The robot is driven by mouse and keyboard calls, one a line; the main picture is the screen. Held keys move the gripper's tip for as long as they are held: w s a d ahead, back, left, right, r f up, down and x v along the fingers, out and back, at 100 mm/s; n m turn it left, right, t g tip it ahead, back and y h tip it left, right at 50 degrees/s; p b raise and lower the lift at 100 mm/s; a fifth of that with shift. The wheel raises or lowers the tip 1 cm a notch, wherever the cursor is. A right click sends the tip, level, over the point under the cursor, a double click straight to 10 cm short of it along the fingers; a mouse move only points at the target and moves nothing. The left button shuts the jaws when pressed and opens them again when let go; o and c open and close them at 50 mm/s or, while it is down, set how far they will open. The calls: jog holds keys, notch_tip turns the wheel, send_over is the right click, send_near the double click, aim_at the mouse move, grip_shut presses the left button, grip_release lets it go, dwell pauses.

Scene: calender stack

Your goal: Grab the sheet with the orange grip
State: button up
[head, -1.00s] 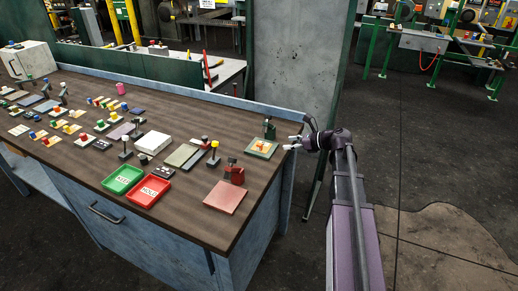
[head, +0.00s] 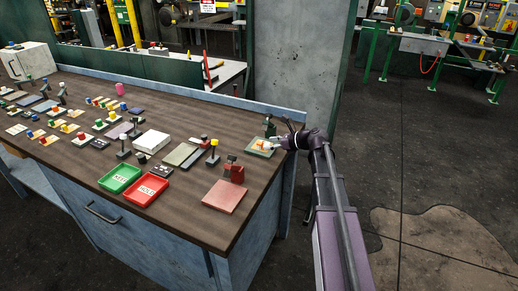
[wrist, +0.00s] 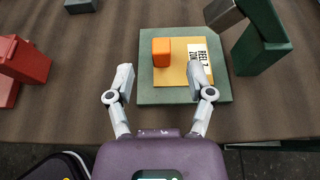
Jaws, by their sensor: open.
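The sheet (wrist: 176,75) is a flat yellow-orange square with an upright orange grip (wrist: 161,52) near its far left corner and a white printed label on its right side. It lies on a green square plate (wrist: 150,94) at the bench's right end; the plate also shows in the head view (head: 253,152). My gripper (wrist: 158,75) is open and empty. The orange grip stands ahead of the fingertips, apart from both. I cannot tell the gripper's height above the sheet.
A dark green post device (wrist: 262,38) stands close to the right of the plate, and a red device (wrist: 24,62) stands at left. Green and red trays (head: 148,190) and many small colored-grip sheets occupy the bench further left.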

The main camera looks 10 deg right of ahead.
aim_at(262, 144)
dwell(0.3)
jog(key=b+x, duration=0.2)
jog(key=x, duration=0.2)
jog(key=shift+w+f, duration=0.1)
jog(key=shift+w, duration=0.1)
jog(key=shift+w+a+f, duration=0.1)
jog(key=shift+w+a, duration=0.15)
jog(key=shift+a, duration=0.15)
grip_shut()
